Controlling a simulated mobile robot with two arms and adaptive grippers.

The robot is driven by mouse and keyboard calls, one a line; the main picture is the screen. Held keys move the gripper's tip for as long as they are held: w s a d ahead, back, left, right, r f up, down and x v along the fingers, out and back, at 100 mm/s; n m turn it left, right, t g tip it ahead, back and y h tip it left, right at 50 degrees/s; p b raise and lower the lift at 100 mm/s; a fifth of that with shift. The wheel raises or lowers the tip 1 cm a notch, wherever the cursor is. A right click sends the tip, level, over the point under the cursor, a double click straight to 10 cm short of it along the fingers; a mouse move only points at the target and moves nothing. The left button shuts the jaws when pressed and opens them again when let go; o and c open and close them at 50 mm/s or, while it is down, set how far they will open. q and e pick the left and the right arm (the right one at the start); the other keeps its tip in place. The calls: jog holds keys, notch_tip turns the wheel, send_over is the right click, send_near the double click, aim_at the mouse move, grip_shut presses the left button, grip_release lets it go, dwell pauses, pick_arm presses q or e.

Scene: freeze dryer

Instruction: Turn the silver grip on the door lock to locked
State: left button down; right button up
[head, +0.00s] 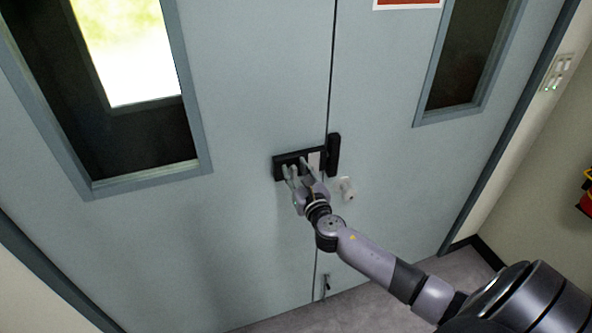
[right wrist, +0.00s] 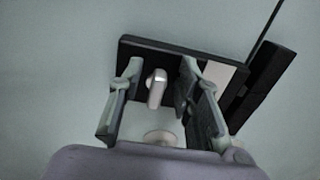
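The door lock (head: 279,168) is a black plate on the left door leaf, beside the gap between the leaves. It also shows in the right wrist view (right wrist: 150,46). Its silver grip (right wrist: 156,90) stands out from the plate and points roughly downward in that view. My right gripper (head: 296,167) is at the lock with its fingers toward the plate. In the right wrist view the right gripper (right wrist: 160,76) is open, with one finger on each side of the grip and visible gaps between. In the head view the grip is hidden by the gripper. My left gripper is not in view.
A black latch piece (head: 333,155) sits on the right leaf beside the lock. A pale handle (head: 347,188) is below it. A rounded pale part (right wrist: 160,137) shows below the grip. Both leaves (head: 240,230) have windows; the surrounding door surface is flat and clear.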

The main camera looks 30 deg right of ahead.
jog(key=shift+c, duration=0.2)
grip_shut()
dwell(0.4)
